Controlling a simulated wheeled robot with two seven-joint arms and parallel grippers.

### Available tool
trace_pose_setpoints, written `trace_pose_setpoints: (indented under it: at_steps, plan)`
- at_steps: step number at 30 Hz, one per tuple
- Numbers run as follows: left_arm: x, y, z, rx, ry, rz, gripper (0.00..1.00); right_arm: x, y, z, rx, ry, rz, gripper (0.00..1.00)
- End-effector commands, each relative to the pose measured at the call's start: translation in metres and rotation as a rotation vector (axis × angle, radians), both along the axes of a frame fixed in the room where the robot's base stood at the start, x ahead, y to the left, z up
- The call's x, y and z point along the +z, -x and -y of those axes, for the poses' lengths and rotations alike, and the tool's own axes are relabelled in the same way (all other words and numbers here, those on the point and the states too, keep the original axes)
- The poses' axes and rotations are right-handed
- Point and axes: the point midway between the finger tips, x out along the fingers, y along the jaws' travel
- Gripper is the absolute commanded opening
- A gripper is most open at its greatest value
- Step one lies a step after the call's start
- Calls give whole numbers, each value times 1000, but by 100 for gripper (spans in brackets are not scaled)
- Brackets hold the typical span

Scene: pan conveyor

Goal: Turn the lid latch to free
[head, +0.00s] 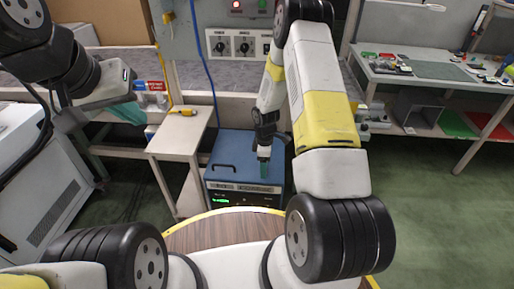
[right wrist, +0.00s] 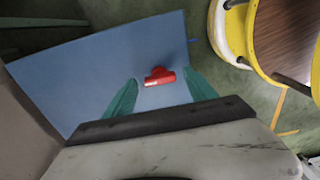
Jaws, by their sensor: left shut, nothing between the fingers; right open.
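The blue lid (head: 232,148) tops a box on the floor ahead of me, beside a small table. The lid fills much of the right wrist view (right wrist: 85,75). The red latch (right wrist: 158,77) is a small knob with a short stem on the blue surface. My right gripper (right wrist: 163,95) is open, with one teal finger on each side of the latch; I cannot tell whether they touch it. In the head view my right gripper (head: 264,167) points down over the lid and hides the latch. My left gripper (head: 130,111) is shut and empty, away at the left.
A small side table (head: 182,135) stands left of the box. A control panel with knobs (head: 240,44) is behind it. A workbench (head: 430,75) with small items is at the right. Green floor (head: 420,190) is clear in front of the bench.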

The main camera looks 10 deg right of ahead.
Motion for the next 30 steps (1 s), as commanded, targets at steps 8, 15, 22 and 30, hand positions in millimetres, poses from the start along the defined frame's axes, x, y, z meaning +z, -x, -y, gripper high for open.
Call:
trace_pose_setpoints:
  at_steps: [8,15,22,30]
  plan:
    - [0,0,0,0,0,0,0,-1,0,0,0,0,1,61]
    - [0,0,0,0,0,0,0,-1,0,0,0,0,1,14]
    - [0,0,0,0,0,0,0,-1,0,0,-9,0,1,3]
    - [0,0,0,0,0,0,0,-1,0,0,-105,0,1,3]
